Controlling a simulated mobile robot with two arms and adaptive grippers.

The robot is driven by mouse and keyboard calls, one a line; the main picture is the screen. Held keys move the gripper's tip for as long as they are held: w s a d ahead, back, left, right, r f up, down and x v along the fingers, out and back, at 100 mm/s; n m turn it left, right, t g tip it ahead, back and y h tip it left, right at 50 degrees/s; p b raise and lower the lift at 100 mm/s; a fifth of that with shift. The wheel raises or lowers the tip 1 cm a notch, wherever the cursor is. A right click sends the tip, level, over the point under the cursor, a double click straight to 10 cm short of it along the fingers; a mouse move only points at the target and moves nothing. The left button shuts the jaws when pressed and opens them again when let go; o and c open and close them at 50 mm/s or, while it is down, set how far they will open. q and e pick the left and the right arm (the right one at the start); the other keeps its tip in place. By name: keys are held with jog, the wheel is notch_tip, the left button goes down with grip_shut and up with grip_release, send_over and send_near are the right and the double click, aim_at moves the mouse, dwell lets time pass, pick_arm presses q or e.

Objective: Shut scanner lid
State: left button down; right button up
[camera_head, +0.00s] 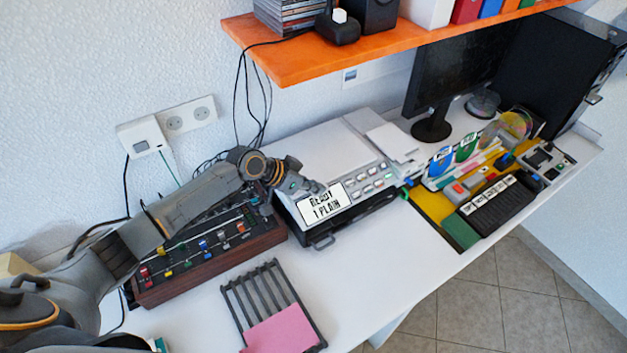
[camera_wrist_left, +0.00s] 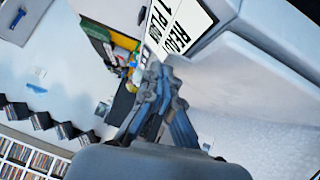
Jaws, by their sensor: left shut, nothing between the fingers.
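The scanner (camera_head: 375,198) stands in the middle of the desk against the wall, with a panel reading "READY 1 PLAIN" and rows of keys at its front. Its white lid (camera_head: 315,147) looks low and close to flat; I cannot tell whether a gap is left under it. My left gripper (camera_head: 314,189) is shut and empty, at the scanner's front left beside the panel. My arm hides the scanner's left edge. In the left wrist view the closed fingers (camera_wrist_left: 160,108) point toward the panel (camera_wrist_left: 178,28), with a pale surface beside them.
A wooden box with coloured sliders (camera_head: 205,250) sits under my left arm. A black rack with a pink sheet (camera_head: 280,330) lies in front. An orange shelf (camera_head: 300,62) overhangs the back. A monitor (camera_head: 452,65) and cluttered tray stand right. The front middle desk is clear.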

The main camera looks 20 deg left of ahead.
pick_arm(q)
jog(key=shift+f, duration=0.65)
jog(key=shift+s, duration=0.2)
jog(key=shift+s+a, duration=0.1)
jog(key=v, duration=1.2)
jog(key=shift+w+r, duration=0.25)
jog(key=shift+r, duration=0.1)
